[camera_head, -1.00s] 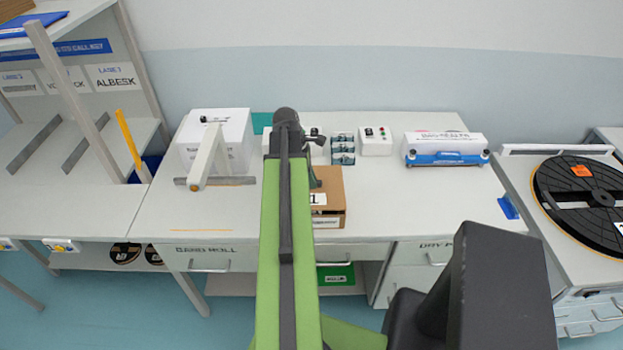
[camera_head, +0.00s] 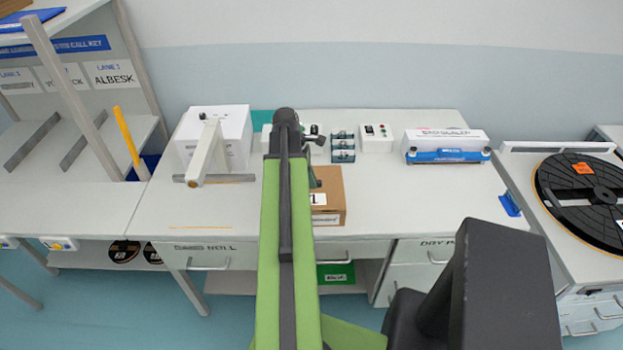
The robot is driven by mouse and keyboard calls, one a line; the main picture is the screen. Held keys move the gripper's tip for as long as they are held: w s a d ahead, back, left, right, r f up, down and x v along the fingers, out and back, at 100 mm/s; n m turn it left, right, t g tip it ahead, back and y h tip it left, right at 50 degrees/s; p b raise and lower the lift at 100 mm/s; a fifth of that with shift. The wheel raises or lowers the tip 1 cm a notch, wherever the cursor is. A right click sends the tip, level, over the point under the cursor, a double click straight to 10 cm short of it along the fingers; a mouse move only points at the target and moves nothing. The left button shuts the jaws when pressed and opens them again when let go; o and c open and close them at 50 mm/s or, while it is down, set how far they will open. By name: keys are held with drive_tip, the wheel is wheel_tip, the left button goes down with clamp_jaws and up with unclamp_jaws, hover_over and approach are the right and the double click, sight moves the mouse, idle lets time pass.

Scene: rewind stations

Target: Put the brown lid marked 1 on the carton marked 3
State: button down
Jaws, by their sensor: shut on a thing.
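The brown lid marked 1 (camera_head: 332,181) is at the middle of the white bench, its white number label facing up. My gripper (camera_head: 315,178) is at the lid's left side, shut on it and partly hidden behind my green arm. A brown front face with a white label (camera_head: 326,218) shows directly below the lid's front edge. The writing on that label is too small to read. My arm hides the left part of the lid and of what is under it. I cannot tell whether the lid rests on a carton or is held just above it.
A white box with a grey arm-like stand (camera_head: 212,152) is at the left. Blue-grey small parts (camera_head: 343,147), a white switch box (camera_head: 376,138) and a blue-and-white sealer (camera_head: 446,147) line the back. The bench right of the lid is clear. A black reel (camera_head: 583,195) lies far right.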

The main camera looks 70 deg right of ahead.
drive_tip(key=shift+f+b, duration=0.3)
drive_tip(key=shift+f, duration=0.1)
drive_tip(key=c, duration=1.3)
unclamp_jaws()
drive_tip(key=p+v, duration=1.6)
drive_tip(key=v, duration=0.1)
drive_tip(key=shift+r+p, duration=0.2)
drive_tip(key=shift+p, duration=0.15)
